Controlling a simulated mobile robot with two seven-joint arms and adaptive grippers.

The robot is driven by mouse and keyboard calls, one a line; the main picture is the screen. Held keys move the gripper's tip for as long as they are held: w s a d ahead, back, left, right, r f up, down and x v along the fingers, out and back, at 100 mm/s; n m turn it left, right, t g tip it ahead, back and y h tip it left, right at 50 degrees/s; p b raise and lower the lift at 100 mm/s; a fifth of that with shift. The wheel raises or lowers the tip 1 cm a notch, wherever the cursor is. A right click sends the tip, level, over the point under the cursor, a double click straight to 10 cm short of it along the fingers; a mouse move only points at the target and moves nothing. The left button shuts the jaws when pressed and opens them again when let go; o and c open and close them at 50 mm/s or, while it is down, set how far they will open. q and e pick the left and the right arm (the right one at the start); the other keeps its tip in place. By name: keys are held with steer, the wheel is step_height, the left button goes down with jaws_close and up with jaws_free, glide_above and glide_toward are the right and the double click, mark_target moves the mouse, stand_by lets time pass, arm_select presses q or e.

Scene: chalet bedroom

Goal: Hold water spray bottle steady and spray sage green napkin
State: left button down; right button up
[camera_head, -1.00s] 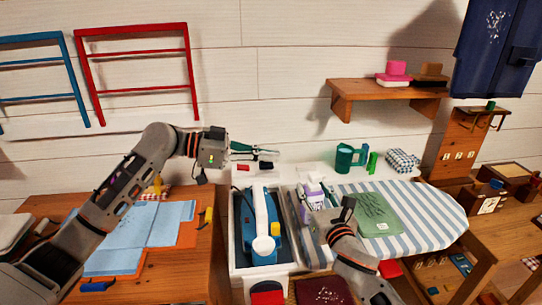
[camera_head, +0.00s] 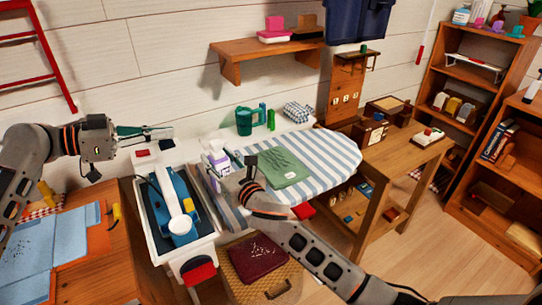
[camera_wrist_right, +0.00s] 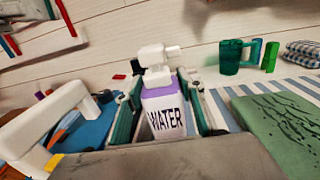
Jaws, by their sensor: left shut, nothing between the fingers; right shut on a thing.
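The water spray bottle (camera_head: 218,160) is white and purple and stands upright at the left end of the striped ironing board. In the right wrist view its "WATER" label (camera_wrist_right: 166,118) and white spray head face me. My right gripper (camera_head: 226,167) is shut on the bottle's body, one finger on each side. The sage green napkin (camera_head: 280,168) lies flat on the board, just right of the bottle, with darker marks on it; its edge also shows in the right wrist view (camera_wrist_right: 285,120). My left gripper (camera_head: 162,132) is shut and empty, raised left of the bottle.
A blue and white iron (camera_head: 174,203) lies in a white tray left of the board (camera_head: 325,150). A green mug (camera_head: 244,121) and a folded checked cloth (camera_head: 298,112) are behind the napkin. A wooden shelf (camera_head: 268,49) hangs above. Bare floor shows at the lower right.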

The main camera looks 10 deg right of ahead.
steer(key=o, duration=1.5)
